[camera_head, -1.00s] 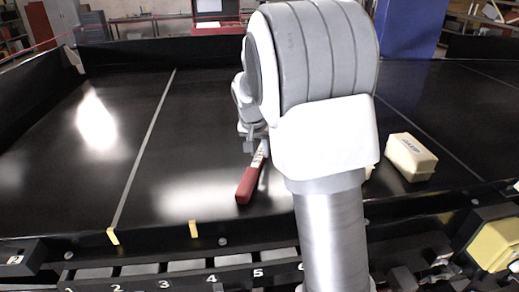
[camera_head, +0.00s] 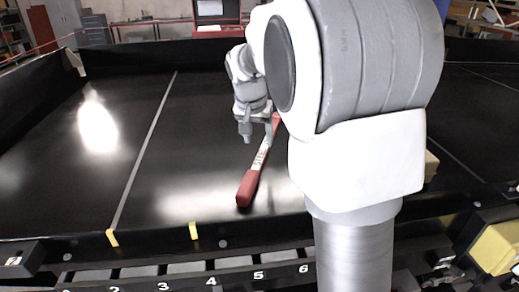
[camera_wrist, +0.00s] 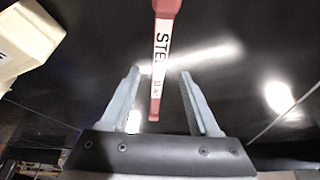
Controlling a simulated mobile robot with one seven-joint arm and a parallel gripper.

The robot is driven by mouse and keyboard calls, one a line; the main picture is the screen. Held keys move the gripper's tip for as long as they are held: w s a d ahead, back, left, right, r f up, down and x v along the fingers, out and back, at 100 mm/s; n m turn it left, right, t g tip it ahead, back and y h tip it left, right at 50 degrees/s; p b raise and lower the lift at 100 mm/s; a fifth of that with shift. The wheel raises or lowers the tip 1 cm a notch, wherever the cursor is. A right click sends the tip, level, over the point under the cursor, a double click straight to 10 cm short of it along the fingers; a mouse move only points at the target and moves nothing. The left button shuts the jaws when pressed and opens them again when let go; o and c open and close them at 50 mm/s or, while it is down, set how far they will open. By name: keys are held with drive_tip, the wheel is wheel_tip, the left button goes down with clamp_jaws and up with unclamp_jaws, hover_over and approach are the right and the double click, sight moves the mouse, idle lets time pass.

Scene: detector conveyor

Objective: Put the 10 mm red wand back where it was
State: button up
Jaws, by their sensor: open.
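The red wand (camera_head: 246,188) lies on the black belt, its thick red handle toward the front edge and its thinner far part pointing back. It has a white label with black letters; its size marking is too small to read surely. My gripper (camera_head: 257,132) is open and empty near the wand's far part. In the wrist view, the wand (camera_wrist: 161,50) runs down between the two spread fingers of my gripper (camera_wrist: 160,73), its thin red end low between them. I cannot tell whether the fingers are above it or level with it.
A cream box (camera_head: 431,165) is mostly hidden behind my arm; it shows at upper left in the wrist view (camera_wrist: 25,38). A numbered rack (camera_head: 235,279) runs along the front, below the belt's raised front edge. The belt left of the wand is clear.

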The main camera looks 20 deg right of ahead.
drive_tip(key=s+a+r+n+t+y, duration=0.1)
drive_tip(key=s+a+r+n, duration=0.15)
drive_tip(key=s, duration=0.55)
drive_tip(key=s+a+r+n+y, duration=0.15)
drive_tip(key=s+r, duration=0.25)
drive_tip(key=s, duration=0.4)
drive_tip(key=s+a+f+n, duration=0.1)
drive_tip(key=s+a+f, duration=0.1)
drive_tip(key=s, duration=0.4)
drive_tip(key=s+a+f+n, duration=0.1)
drive_tip(key=s+a+f, duration=0.1)
drive_tip(key=s, duration=0.4)
drive_tip(key=shift+s+f+n+t, duration=0.4)
drive_tip(key=shift+f, duration=0.15)
drive_tip(key=shift+c, duration=1)
drive_tip(key=shift+d, duration=0.1)
drive_tip(key=shift+d, duration=0.2)
